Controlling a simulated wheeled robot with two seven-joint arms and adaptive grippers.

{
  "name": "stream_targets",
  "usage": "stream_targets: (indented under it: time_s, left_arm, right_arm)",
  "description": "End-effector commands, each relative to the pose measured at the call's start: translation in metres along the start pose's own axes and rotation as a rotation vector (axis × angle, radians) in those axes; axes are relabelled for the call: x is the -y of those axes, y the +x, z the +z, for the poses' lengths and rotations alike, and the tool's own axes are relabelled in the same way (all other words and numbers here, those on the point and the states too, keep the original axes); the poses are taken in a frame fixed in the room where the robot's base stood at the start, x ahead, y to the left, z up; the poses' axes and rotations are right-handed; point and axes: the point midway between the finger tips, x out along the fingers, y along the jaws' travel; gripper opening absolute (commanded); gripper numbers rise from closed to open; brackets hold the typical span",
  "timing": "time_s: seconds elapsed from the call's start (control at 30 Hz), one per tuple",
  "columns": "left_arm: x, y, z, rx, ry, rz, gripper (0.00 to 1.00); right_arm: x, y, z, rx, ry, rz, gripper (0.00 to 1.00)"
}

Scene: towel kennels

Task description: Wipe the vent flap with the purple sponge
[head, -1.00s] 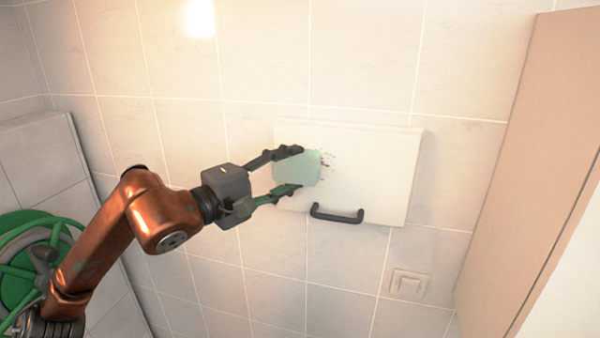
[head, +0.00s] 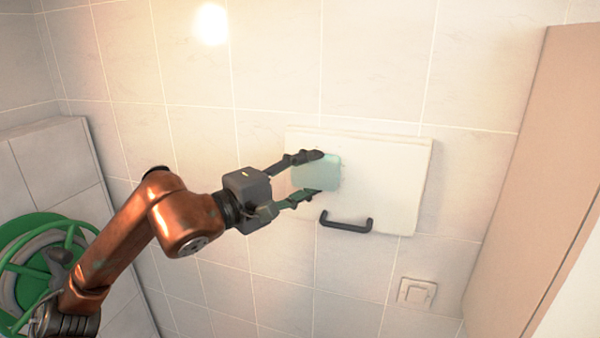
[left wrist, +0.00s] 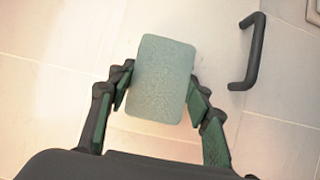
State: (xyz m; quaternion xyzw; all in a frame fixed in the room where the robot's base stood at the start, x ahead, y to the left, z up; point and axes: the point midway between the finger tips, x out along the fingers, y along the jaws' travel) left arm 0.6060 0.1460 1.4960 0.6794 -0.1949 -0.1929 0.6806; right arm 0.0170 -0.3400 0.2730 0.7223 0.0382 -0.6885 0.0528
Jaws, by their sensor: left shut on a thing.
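The vent flap (head: 390,185) is a white panel on the tiled wall with a black handle (head: 346,222) at its lower edge. My left gripper (head: 311,173) is shut on a pale green sponge (head: 318,174), not a purple one, over the left part of the flap. In the left wrist view the sponge (left wrist: 161,78) sits between both fingers, and the handle (left wrist: 255,52) is to the right. The sponge seems to be at the flap's face, but I cannot tell whether it touches. The flap behind the sponge is hidden. My right gripper is not in view.
A light switch (head: 416,292) is on the wall below right of the flap. A beige panel (head: 535,170) stands at the right. A green hose reel (head: 35,265) is at the lower left. The tiled wall above the flap is clear.

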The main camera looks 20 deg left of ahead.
Motion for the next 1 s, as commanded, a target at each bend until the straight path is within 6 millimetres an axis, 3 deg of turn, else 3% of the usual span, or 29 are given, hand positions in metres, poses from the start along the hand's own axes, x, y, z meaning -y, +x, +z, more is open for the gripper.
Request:
stream_targets:
  time_s: [1.0]
  left_arm:
    - [0.001, 0.029, 0.049, 0.003, 0.000, 0.000, 0.26]
  right_arm:
    - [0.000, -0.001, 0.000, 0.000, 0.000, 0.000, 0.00]
